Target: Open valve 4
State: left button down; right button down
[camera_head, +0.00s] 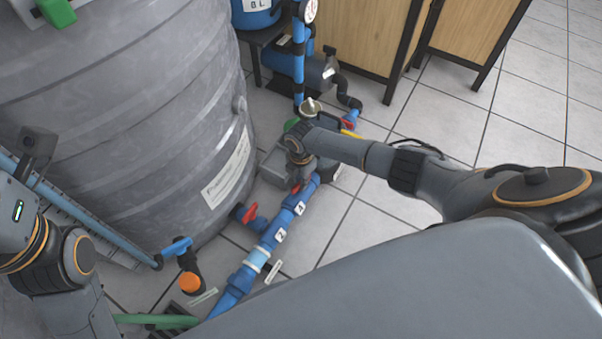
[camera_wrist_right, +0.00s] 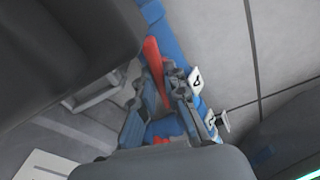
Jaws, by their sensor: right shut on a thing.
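Valve 4 has a red lever handle (camera_wrist_right: 153,60) on a blue pipe; a white tag with "4" (camera_wrist_right: 196,80) sits beside it in the right wrist view. My right gripper (camera_wrist_right: 157,84) is shut on the red handle, whose far end sticks out beyond the fingers. In the head view my right gripper (camera_head: 298,170) is over the upper end of the blue pipe (camera_head: 267,243), just above the "4" tag (camera_head: 299,208), and hides most of the handle. My left arm shows at the left edge; its gripper is not in view.
A large grey ribbed tank (camera_head: 130,110) stands left of the pipe. A pump (camera_head: 312,70) and wooden cabinets (camera_head: 365,35) are behind. Tiled floor to the right is mostly free.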

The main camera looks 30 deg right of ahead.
jog(key=shift+s+a+n, duration=0.1)
jog(key=shift+n, duration=1.1)
jog(key=c, duration=1.4)
grip_release()
notch_tip(320, 180, up, 12)
